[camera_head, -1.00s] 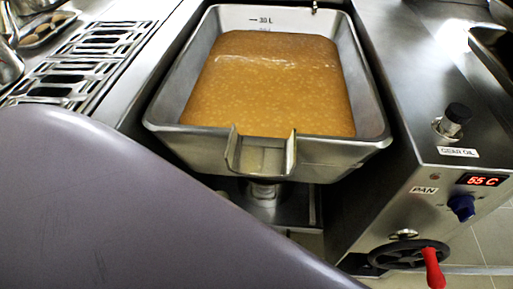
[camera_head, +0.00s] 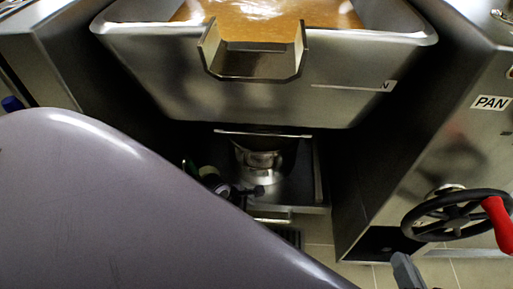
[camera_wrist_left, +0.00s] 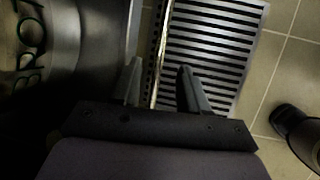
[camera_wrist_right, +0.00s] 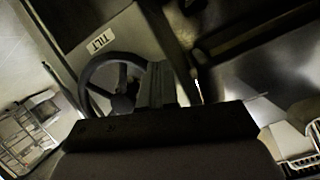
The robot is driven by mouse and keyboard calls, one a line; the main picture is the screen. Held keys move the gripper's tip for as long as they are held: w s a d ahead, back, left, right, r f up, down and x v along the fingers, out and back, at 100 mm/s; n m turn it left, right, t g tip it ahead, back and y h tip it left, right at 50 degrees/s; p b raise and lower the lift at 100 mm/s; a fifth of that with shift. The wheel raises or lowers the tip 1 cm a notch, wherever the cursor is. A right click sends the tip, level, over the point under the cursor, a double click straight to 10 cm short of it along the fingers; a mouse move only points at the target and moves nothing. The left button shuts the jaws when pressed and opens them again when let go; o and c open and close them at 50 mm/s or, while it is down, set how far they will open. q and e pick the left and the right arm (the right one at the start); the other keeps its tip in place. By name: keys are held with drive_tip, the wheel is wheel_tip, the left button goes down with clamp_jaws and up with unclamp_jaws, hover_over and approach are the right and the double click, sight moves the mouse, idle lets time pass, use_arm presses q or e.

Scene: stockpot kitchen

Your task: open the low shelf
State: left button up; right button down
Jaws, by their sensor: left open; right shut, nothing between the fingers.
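The low shelf (camera_head: 309,185) is a metal tray-like shelf beneath the large pan, with a shiny metal pot (camera_head: 258,165) on it. A pale handle bar (camera_head: 270,220) runs along its front edge. In the left wrist view, my left gripper (camera_wrist_left: 159,68) is open, its fingers on either side of a thin pale bar (camera_wrist_left: 160,45). I cannot tell whether they touch it. In the head view my grey arm hides this gripper. My right gripper (camera_head: 403,268) is shut and empty, low beside the handwheel. It also shows in the right wrist view (camera_wrist_right: 156,72).
The tilting pan (camera_head: 300,100) with orange liquid hangs above the shelf. A black handwheel (camera_head: 455,214) with a red grip is at the right, on the steel cabinet. A slotted floor grate (camera_wrist_left: 212,45) lies beside the bar.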

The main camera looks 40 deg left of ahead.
use_arm(q)
drive_tip(key=b+x, duration=0.3)
drive_tip(key=x, duration=0.2)
drive_tip(key=shift+f+b, duration=0.1)
drive_tip(key=shift+b, duration=0.25)
drive_tip(key=shift+b+x, duration=0.65)
drive_tip(key=shift+x, duration=0.2)
use_arm(e)
drive_tip(key=shift+s+d+n+t+h, duration=0.25)
drive_tip(key=shift+d+n+t, duration=0.25)
drive_tip(key=shift+d, duration=0.35)
drive_tip(key=shift+s+d+n+t+h, duration=0.15)
drive_tip(key=shift+d+n+t+h, duration=0.25)
drive_tip(key=shift+d+t, duration=0.3)
drive_tip(key=shift+d, duration=0.1)
use_arm(q)
clamp_jaws()
